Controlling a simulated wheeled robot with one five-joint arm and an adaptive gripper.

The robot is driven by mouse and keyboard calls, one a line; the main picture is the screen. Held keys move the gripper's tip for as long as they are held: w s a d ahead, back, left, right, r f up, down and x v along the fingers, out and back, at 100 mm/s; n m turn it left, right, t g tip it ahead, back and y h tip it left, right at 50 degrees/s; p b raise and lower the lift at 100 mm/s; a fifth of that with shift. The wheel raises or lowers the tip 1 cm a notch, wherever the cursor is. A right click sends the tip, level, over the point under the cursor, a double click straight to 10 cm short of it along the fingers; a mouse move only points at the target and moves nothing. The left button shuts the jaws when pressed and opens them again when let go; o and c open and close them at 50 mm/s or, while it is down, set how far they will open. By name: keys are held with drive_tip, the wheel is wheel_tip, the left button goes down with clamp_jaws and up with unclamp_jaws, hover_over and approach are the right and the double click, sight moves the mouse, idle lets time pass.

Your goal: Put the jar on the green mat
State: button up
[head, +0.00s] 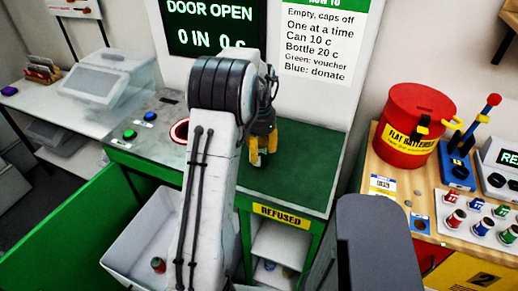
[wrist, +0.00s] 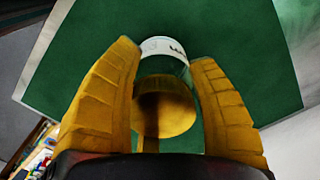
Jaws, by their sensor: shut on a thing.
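My gripper (head: 260,153) is over the green mat (head: 302,172), near its left side in the head view. In the wrist view my gripper's yellow fingers (wrist: 165,60) are shut on the jar (wrist: 164,46), one on each side. The jar is clear with a white label and a gold-brown lid that faces the wrist camera. The green mat (wrist: 255,70) spreads behind the jar in the wrist view. I cannot tell whether the jar's base touches the mat. The jar is hidden or too small to make out in the head view.
A yellow REFUSED label (head: 281,216) is on the green front edge below the mat. Left of the mat is a grey panel with green and blue buttons (head: 130,134). A white bin (head: 128,245) stands below. A red battery tub (head: 412,125) stands on the right table.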

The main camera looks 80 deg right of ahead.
drive_tip(key=o, duration=1.2)
drive_tip(key=shift+f, duration=0.1)
